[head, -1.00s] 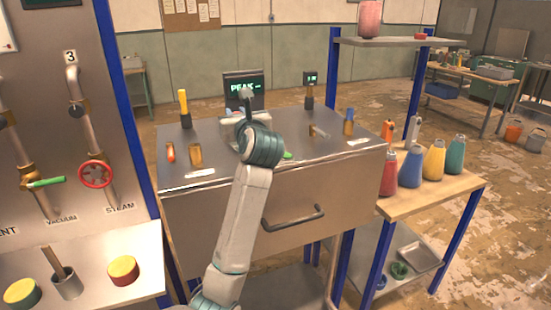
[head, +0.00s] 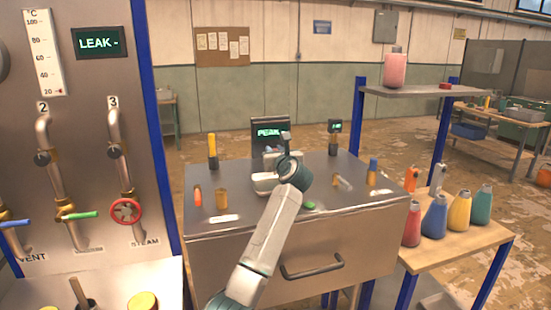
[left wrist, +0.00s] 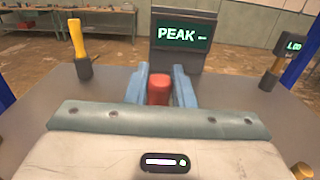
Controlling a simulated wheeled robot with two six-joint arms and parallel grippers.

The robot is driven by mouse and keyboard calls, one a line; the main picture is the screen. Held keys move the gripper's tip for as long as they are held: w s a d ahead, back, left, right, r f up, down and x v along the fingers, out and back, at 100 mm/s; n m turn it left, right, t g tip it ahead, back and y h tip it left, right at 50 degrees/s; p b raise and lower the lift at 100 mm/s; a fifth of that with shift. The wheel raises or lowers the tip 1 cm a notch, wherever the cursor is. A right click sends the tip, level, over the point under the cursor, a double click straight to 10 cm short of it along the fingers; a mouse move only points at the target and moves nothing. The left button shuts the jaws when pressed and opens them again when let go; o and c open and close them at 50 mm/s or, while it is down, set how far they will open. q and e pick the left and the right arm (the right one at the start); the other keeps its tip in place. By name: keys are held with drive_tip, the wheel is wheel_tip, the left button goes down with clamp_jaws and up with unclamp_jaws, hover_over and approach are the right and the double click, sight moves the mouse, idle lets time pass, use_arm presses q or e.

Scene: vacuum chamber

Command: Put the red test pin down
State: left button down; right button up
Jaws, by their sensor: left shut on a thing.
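The red test pin (left wrist: 158,90) shows in the left wrist view as a short red piece between two blue-grey fingers. My left gripper (left wrist: 159,82) is shut on it, in front of the PEAK display (left wrist: 183,34). In the head view my left gripper (head: 272,158) is over the back middle of the grey metal cabinet top (head: 255,205), and my own wrist hides most of it. I cannot tell whether the pin's lower end touches the top. My right gripper is in neither view.
A yellow-handled tool (head: 212,150) stands in a dark holder at the back left. An orange pin (head: 198,196) and a brass cylinder (head: 222,198) stand at the left. A blue-topped piece (head: 373,170) stands at the right. Coloured bottles (head: 460,208) stand on a side table.

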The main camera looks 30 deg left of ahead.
use_arm(q)
drive_tip(key=shift+w+a+f+p, duration=0.15)
drive_tip(key=shift+w+f+p, duration=0.1)
drive_tip(key=shift+p, duration=0.1)
wheel_tip(320, 180, down, 2)
drive_tip(key=shift+f+p, duration=0.15)
drive_tip(key=shift+p, duration=0.55)
drive_tip(key=shift+f, duration=0.55)
drive_tip(key=c, duration=1.2)
unclamp_jaws()
drive_tip(key=shift+c, duration=0.2)
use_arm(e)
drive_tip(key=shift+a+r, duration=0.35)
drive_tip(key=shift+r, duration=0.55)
use_arm(q)
drive_tip(key=shift+r, duration=0.1)
